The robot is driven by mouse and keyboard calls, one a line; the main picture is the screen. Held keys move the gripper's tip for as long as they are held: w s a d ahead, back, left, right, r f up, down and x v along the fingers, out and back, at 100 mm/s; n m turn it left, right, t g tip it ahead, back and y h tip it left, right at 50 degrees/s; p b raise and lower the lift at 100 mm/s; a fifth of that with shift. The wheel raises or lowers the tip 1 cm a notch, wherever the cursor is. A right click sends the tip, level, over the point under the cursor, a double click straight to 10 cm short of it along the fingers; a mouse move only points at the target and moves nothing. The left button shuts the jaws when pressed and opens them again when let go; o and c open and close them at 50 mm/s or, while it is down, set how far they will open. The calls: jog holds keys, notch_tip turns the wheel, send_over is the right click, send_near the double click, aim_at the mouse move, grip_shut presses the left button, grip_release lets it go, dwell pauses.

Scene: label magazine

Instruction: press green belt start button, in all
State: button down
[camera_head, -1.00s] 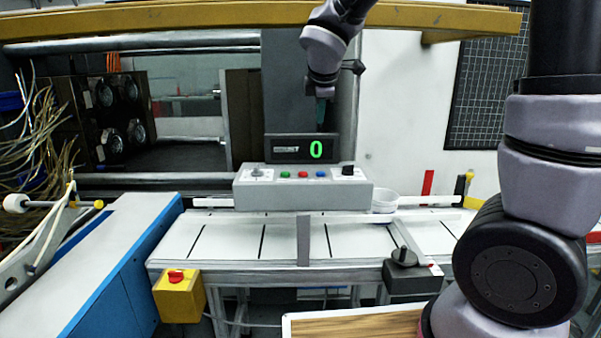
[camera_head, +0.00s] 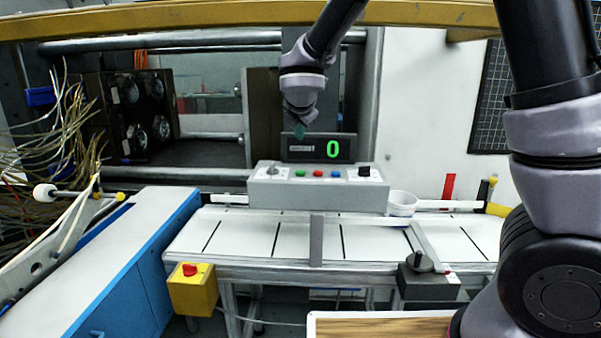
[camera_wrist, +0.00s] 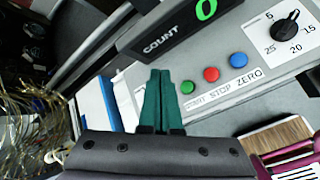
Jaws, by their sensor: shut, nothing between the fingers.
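The green start button (camera_head: 300,173) sits on the front of the grey control box (camera_head: 316,198), left of a red stop button (camera_head: 318,173) and a blue zero button (camera_head: 336,174). In the wrist view the green button (camera_wrist: 187,87) shows just right of my fingertips, with the START label beneath it. My gripper (camera_wrist: 160,74) has green fingers, shut together and empty. In the head view my gripper (camera_head: 299,130) hangs above the box's left part, apart from the button, in front of the counter display's left end. The counter display (camera_head: 331,149) reads a green 0.
A dark dial knob (camera_head: 365,171) and a small switch (camera_head: 272,169) flank the buttons. A white cup (camera_head: 402,204) stands right of the box on the white belt (camera_head: 375,243). A yellow box with a red button (camera_head: 191,290) hangs at the belt's front left.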

aim_at(299, 173)
jog(key=shift+f, duration=3.95)
jog(key=shift+f, duration=0.15)
jog(key=shift+f, duration=0.25)
